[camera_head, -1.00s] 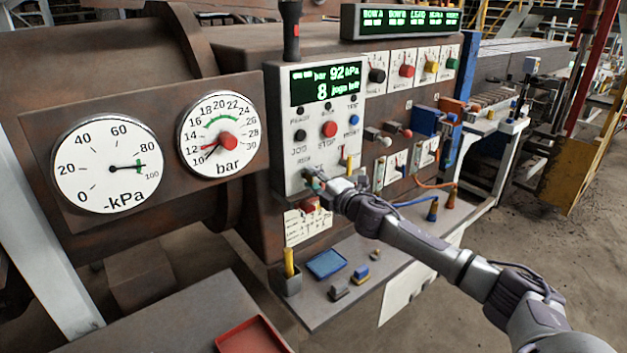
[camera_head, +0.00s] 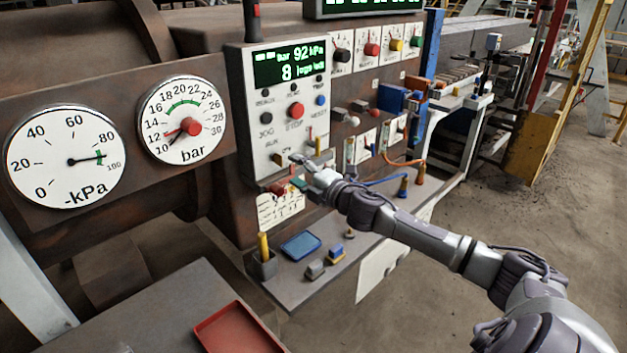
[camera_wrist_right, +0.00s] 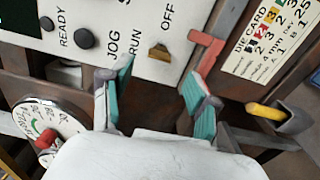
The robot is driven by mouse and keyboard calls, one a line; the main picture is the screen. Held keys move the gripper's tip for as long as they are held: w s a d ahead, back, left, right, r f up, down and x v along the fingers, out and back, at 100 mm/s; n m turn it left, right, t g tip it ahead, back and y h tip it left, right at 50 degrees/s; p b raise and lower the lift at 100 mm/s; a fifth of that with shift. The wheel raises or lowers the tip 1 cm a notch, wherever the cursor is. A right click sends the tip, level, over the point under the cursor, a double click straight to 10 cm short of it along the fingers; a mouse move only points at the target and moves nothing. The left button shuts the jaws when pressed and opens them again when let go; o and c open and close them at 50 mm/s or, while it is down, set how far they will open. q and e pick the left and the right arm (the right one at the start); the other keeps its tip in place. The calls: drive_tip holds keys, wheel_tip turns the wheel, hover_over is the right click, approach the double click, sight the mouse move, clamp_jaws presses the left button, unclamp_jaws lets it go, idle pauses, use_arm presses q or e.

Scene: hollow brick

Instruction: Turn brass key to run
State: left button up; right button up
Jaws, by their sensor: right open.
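The brass key (camera_wrist_right: 158,51) sits in the panel between the RUN and OFF lettering in the right wrist view. In the head view it is a small brass spot (camera_head: 281,158) low on the white control panel (camera_head: 259,133). My right gripper (camera_head: 298,172) is just right of and below the key in the head view. In the wrist view its teal-padded fingers (camera_wrist_right: 156,92) are spread wide, with the key beyond the gap between them. Nothing is between the fingers, and they look clear of the key. My left gripper is not in view.
A red part (camera_wrist_right: 207,48) sticks out close to the right fingertip, beside the die card (camera_wrist_right: 270,40). A yellow handle (camera_head: 318,146) stands near the gripper. A shelf below holds a blue tray (camera_head: 300,245) and a cup (camera_head: 263,265). Two gauges are at left.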

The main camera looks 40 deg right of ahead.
drive_tip(key=s, duration=0.6)
drive_tip(key=shift+d, duration=0.25)
idle(0.3)
